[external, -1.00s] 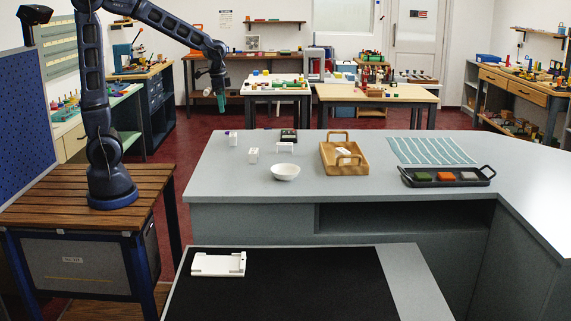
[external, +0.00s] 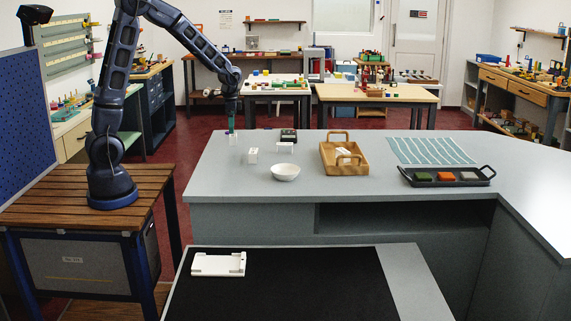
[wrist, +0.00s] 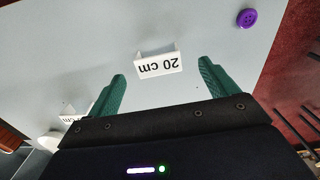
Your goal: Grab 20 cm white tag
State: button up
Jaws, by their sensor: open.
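The white 20 cm tag (wrist: 158,66) is a small folded card on the grey counter, its print upside down in the wrist view. It lies between and slightly beyond my green fingertips, touching neither as far as I can see. In the external view a white tag (external: 233,140) stands at the counter's far left, right under my gripper (external: 231,130). My gripper (wrist: 162,70) is open and empty, pointing down. A second white tag (wrist: 70,118) shows at left in the wrist view, its number partly hidden.
A purple button (wrist: 247,18) lies near the tag. On the counter are other white tags (external: 252,156) (external: 285,147), a white bowl (external: 286,172), a dark object (external: 289,135), a wooden tray (external: 327,165) and a black tray (external: 408,180) with coloured swatches.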

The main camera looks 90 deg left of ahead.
aim_at(233, 136)
jog(key=shift+w+d+f, duration=0.1)
jog(key=shift+f, duration=1.25)
jog(key=shift+w+d+f, duration=0.1)
jog(key=shift+f, duration=1.25)
jog(key=c, duration=1)
